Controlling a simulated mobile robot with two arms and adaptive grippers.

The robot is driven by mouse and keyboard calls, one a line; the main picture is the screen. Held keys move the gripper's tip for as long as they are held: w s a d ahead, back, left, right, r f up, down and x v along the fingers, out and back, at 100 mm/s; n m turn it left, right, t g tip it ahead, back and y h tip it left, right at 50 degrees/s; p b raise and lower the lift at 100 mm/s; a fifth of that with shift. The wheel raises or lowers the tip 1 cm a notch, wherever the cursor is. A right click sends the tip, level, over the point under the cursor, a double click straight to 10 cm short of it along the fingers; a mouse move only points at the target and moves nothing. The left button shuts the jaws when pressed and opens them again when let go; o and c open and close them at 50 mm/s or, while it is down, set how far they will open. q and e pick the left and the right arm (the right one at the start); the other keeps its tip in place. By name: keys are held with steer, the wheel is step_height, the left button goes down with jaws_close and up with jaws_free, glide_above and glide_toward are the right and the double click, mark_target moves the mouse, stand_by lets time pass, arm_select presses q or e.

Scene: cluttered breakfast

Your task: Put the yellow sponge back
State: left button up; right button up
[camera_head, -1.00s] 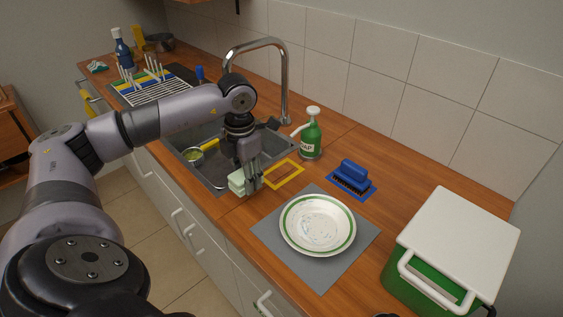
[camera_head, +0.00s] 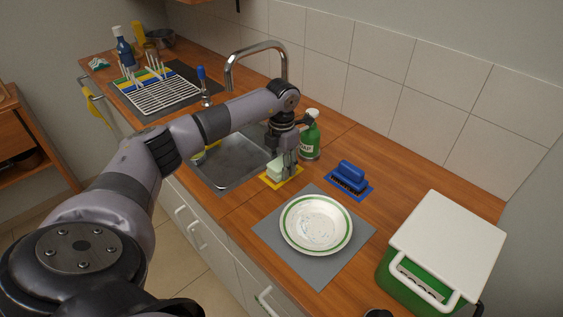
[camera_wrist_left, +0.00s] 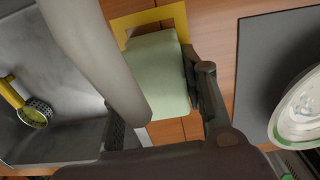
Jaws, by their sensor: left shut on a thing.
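The sponge (camera_head: 274,171) looks pale green rather than yellow, and my left gripper (camera_head: 287,172) is shut on it. It is over the yellow outlined square (camera_head: 269,184) on the counter, beside the sink's right edge. I cannot tell whether its underside touches the counter. In the left wrist view the sponge (camera_wrist_left: 157,75) fills the middle between the fingers, with part of the yellow outline (camera_wrist_left: 148,17) showing beyond it. My right gripper is not in view.
A green soap bottle (camera_head: 310,140) stands just behind the gripper. A blue brush (camera_head: 350,175) sits on a blue outline to the right. A plate (camera_head: 316,224) lies on a grey mat (camera_head: 318,275) in front. The sink (camera_head: 232,168) is to the left; a green-white box (camera_head: 445,245) is far right.

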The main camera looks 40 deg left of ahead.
arm_select(q)
steer(key=shift+f, duration=0.2)
steer(key=o, duration=1)
steer(key=shift+r, duration=0.1)
steer(key=shift+r, duration=0.25)
steer(key=shift+w+r, duration=0.1)
steer(key=shift+r, duration=0.25)
step_height(320, 180, up, 11)
steer(key=shift+r+b, duration=0.1)
steer(key=shift+b, duration=0.95)
